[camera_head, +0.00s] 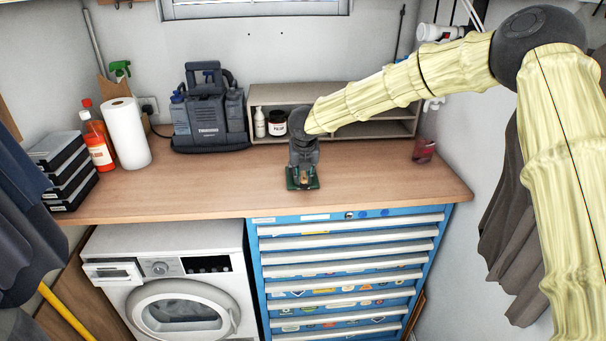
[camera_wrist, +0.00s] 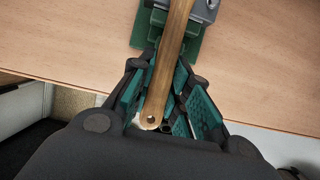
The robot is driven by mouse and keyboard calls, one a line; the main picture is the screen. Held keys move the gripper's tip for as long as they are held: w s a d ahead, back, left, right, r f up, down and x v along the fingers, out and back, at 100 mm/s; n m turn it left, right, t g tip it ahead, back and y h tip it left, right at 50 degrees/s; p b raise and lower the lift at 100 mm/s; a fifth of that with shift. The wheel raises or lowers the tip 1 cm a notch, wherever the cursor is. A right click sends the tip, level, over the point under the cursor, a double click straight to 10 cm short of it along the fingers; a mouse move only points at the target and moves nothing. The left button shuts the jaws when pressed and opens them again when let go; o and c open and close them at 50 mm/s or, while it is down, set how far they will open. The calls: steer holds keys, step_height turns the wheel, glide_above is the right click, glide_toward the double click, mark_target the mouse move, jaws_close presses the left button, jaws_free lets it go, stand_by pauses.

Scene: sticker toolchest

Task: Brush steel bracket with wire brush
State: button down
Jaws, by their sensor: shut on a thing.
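My gripper (camera_head: 303,157) is over the wooden worktop and pointing down. In the wrist view its green-padded fingers (camera_wrist: 165,78) are shut on the wire brush, whose long wooden handle (camera_wrist: 168,62) runs up between them. The brush's bristle end lies beyond the top of the wrist view and I cannot see it. A grey metal piece, apparently the steel bracket (camera_wrist: 204,9), shows at the top beside the handle. It sits on a green holder (camera_wrist: 137,36), which also shows under my gripper in the head view (camera_head: 303,183). I cannot tell whether the bristles touch the bracket.
A grey power-tool case (camera_head: 209,115) and an open shelf (camera_head: 375,129) stand at the back. A paper roll (camera_head: 127,134), orange bottle (camera_head: 98,145) and stacked boxes (camera_head: 64,170) are at left. A red item (camera_head: 424,150) lies at right. The worktop (camera_head: 215,188) is clear around the holder.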

steer(key=shift+r, duration=0.1)
steer(key=shift+r+p, duration=2.25)
steer(key=shift+r, duration=1.25)
